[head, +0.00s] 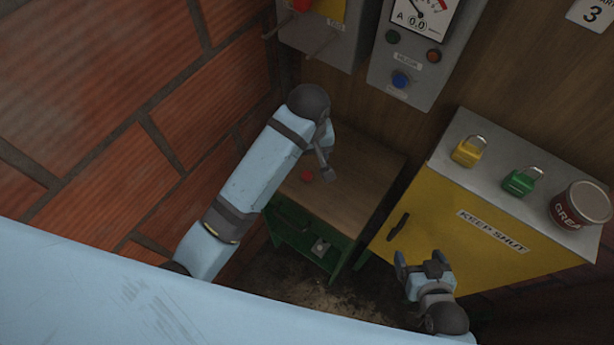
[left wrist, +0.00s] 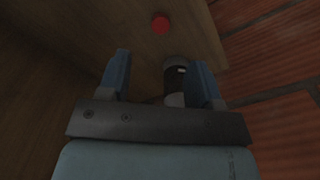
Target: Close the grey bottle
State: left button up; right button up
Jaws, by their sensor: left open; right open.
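The bottle (left wrist: 175,82), dark and grey with a small pale mark, stands between the spread fingers of my left gripper (left wrist: 161,60) in the left wrist view, closer to the right-hand finger. I cannot tell whether they touch. A small round red piece, perhaps the cap (left wrist: 160,23), lies on the wooden tabletop beyond the fingers; it also shows in the head view (head: 306,175). In the head view my left gripper (head: 325,168) is over the table, and the bottle cannot be made out there. My right gripper (head: 423,262) is open and empty before the yellow cabinet.
The small table (head: 368,160) has a wooden top and a green frame. The yellow cabinet (head: 440,215) to its right bears a yellow padlock (head: 467,152), a green padlock (head: 520,183) and a can (head: 580,207). A brick wall (head: 110,110) stands close on the left.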

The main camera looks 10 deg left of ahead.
pick_arm(q)
send_over(307, 175)
jog(key=f, duration=0.5)
jog(key=shift+s+d+f, duration=0.1)
jog(key=shift+s+d, duration=0.1)
jog(key=shift+s, duration=0.2)
jog(key=shift+w+a+f+p, duration=0.15)
jog(key=shift+f+p, duration=0.25)
jog(key=shift+f, duration=0.95)
jog(key=shift+w+a+f+p, duration=0.1)
jog(key=shift+w+f+p, duration=0.2)
jog(key=shift+f, duration=1)
jog(key=shift+s, duration=0.1)
jog(key=c, duration=1)
